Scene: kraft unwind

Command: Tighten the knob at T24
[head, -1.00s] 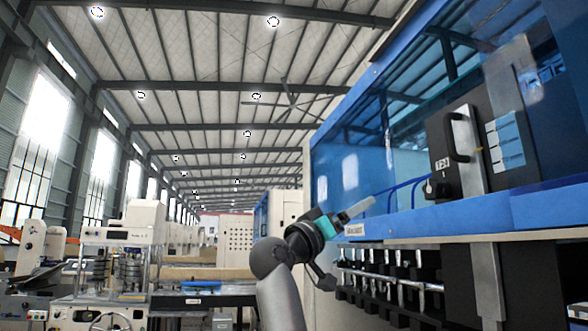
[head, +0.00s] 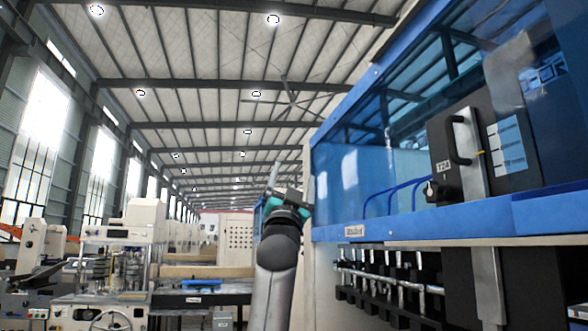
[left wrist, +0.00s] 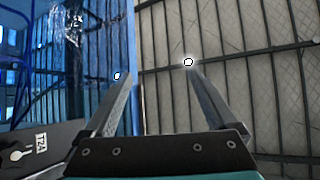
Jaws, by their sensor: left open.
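A small knob (head: 430,190) with a pale marking sits just below the label, near the panel's lower left corner. In the left wrist view the T24 label (left wrist: 42,141) and the knob (left wrist: 19,155) show at the lower left, outside the fingers. My left gripper (head: 277,174) is open and points upward, well to the left of the knob in the head view. Its two fingers (left wrist: 158,78) have nothing between them in the left wrist view. My right gripper is not in view.
The blue machine frame (head: 470,216) runs below the window, with a row of metal fittings (head: 385,275) underneath. A vertical handle (head: 457,137) stands on the dark panel above the knob. Other machines (head: 115,265) stand at the left.

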